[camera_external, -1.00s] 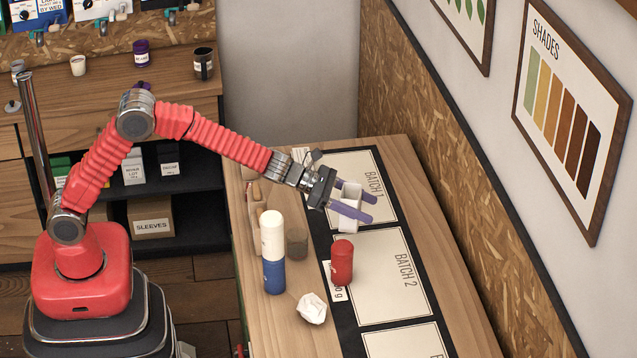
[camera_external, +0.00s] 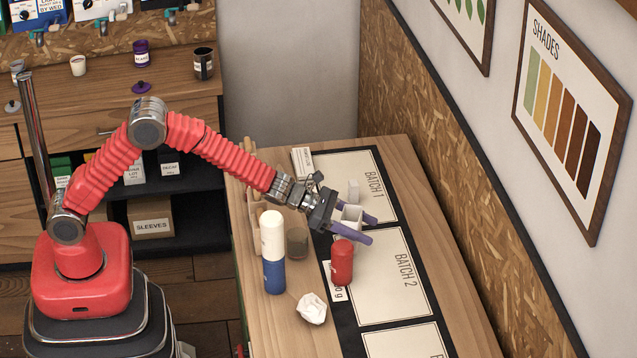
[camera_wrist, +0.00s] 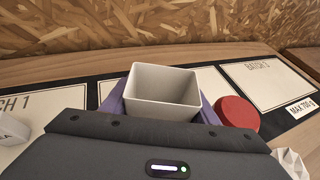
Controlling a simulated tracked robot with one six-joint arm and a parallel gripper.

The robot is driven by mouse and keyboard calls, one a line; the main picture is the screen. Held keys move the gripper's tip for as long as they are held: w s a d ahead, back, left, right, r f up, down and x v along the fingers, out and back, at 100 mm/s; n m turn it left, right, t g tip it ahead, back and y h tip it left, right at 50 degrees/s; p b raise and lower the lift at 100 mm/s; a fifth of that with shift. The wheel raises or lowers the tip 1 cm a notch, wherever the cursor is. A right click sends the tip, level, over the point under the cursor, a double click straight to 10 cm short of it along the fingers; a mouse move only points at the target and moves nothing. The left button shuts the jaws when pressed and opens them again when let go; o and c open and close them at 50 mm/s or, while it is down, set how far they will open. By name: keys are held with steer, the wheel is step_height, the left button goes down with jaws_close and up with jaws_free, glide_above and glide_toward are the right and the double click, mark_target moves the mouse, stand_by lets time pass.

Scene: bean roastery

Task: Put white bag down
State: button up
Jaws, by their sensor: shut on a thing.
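The white bag (camera_external: 350,213) is a square, open-topped, stiff-looking container. My gripper (camera_external: 368,229) is shut on it, with one purple finger on either side. In the wrist view the bag (camera_wrist: 163,90) stands upright between the fingers, its mouth facing up and its inside looking empty. It is over the batch mat, near the border between the BATCH 1 card (camera_external: 372,178) and the BATCH 2 card (camera_external: 390,285). I cannot tell whether its base touches the mat.
A red cylinder (camera_external: 342,264) stands close to the gripper's near side. A white-and-blue cylinder (camera_external: 272,255), a dark cup (camera_external: 297,243) and a crumpled white lump (camera_external: 312,308) stand nearer. BATCH 1's far part is clear.

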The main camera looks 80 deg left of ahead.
steer(key=shift+f, duration=0.15)
steer(key=shift+f, duration=1.75)
steer(key=o, duration=1)
steer(key=shift+s+a+r, duration=0.25)
steer(key=shift+s+r, duration=0.05)
steer(key=shift+s, duration=0.25)
steer(key=v, duration=1)
steer(key=shift+s+a+r, duration=0.1)
steer(key=shift+s+a, duration=0.05)
steer(key=shift+s, duration=0.2)
steer(key=shift+o, duration=0.3)
